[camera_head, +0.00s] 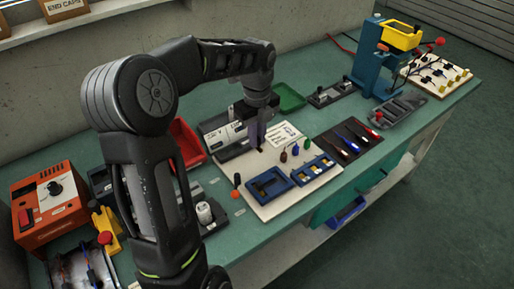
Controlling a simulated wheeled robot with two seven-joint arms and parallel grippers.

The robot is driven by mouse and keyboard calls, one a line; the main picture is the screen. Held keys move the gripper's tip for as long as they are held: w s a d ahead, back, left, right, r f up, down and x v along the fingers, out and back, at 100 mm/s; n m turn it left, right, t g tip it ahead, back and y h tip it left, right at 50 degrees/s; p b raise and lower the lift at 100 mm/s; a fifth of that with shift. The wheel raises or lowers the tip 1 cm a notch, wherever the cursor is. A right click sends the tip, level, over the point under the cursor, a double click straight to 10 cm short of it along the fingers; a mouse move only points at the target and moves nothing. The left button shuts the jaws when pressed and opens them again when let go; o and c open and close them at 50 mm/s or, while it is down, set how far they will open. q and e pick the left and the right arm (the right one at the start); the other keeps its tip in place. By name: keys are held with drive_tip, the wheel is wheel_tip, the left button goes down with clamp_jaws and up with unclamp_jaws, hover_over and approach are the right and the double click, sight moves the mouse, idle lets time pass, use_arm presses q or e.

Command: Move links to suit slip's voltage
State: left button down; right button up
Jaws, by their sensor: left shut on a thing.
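My left gripper (259,143) points down over the back part of a pale board (262,212). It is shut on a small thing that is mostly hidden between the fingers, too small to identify. On the board are two blue frames: the left one (270,185) has a dark inside, and the right one (313,170) shows several small yellow and pale parts, perhaps the links. A white printed paper (285,134), perhaps the slip, lies behind them; its writing is not readable. My right gripper is out of view.
A dark mat with screwdrivers (352,137) lies right of the board. Red (187,143) and green (288,97) trays stand behind. An orange power unit (48,205) is at left, a blue press (377,60) at right.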

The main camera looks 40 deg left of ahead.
sight(257, 149)
use_arm(q)
drive_tip(key=shift+f, duration=2.4)
drive_tip(key=c, duration=1.4)
unclamp_jaws()
drive_tip(key=shift+f, duration=0.15)
drive_tip(key=shift+c, duration=0.2)
wheel_tip(257, 149, up, 12)
drive_tip(key=shift+r, duration=0.2)
